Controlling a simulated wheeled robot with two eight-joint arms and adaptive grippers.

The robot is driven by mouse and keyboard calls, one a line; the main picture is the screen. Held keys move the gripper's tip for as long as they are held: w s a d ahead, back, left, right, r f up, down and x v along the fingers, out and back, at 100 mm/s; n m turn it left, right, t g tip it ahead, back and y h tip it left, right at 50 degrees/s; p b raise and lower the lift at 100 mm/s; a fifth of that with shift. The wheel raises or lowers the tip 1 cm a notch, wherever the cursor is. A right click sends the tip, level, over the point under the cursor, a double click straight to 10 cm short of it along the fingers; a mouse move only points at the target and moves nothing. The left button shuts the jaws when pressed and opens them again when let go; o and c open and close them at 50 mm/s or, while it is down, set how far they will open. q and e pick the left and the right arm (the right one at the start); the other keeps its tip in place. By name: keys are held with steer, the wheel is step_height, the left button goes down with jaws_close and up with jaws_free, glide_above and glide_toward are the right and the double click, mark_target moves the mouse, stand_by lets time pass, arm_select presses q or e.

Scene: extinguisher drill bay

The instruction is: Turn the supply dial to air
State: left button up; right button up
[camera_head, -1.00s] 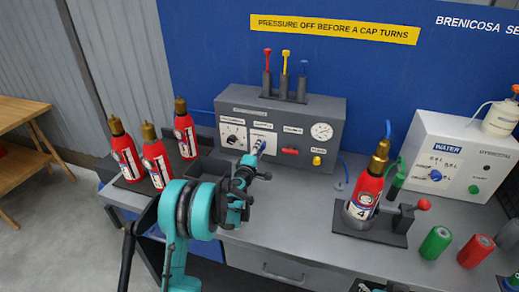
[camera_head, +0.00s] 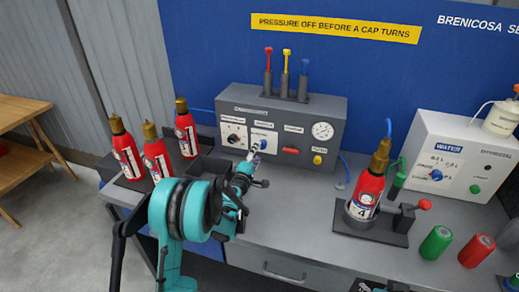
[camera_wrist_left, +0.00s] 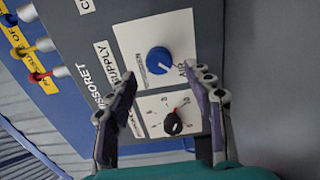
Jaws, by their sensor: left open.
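The supply dial is a blue round knob (camera_wrist_left: 158,60) on a white plate marked SUPPLY, with AIR lettered at one side, in the left wrist view. A small white mark on the knob points toward the lower right there, near the AIR lettering. In the head view the supply dial (camera_head: 263,144) shows on the grey panel (camera_head: 335,112), just beyond my left gripper (camera_head: 254,153). My left gripper is open and empty. Its two fingers (camera_wrist_left: 166,80) show apart in the left wrist view, short of the knob. Contact is not visible.
A black knob (camera_wrist_left: 173,124) with a red mark sits beside the supply dial. The panel also has a gauge (camera_head: 323,131), a red handle (camera_head: 290,150) and a yellow button (camera_head: 317,160). Red extinguishers (camera_head: 157,160) stand left. Another extinguisher (camera_head: 368,190) stands in a holder right.

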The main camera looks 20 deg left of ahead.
arm_select(q)
steer(key=s, duration=0.7)
steer(key=shift+s+a, duration=0.15)
steer(key=shift+s, duration=0.05)
steer(key=s+d+r+m+g+h, duration=0.45)
steer(key=s+d+r+m, duration=0.25)
steer(key=s+d+m, duration=0.45)
steer(key=s+a+f+m+g+y, duration=0.2)
steer(key=s+f+m+g, duration=0.1)
steer(key=s, duration=0.9)
steer(key=s+a+f+m+g+y, duration=0.2)
steer(key=s+f+m+g+y, duration=0.1)
steer(key=s, duration=0.9)
steer(key=shift+s+a+f, duration=0.2)
steer(key=shift+a+f, duration=0.05)
steer(key=shift+f, duration=0.25)
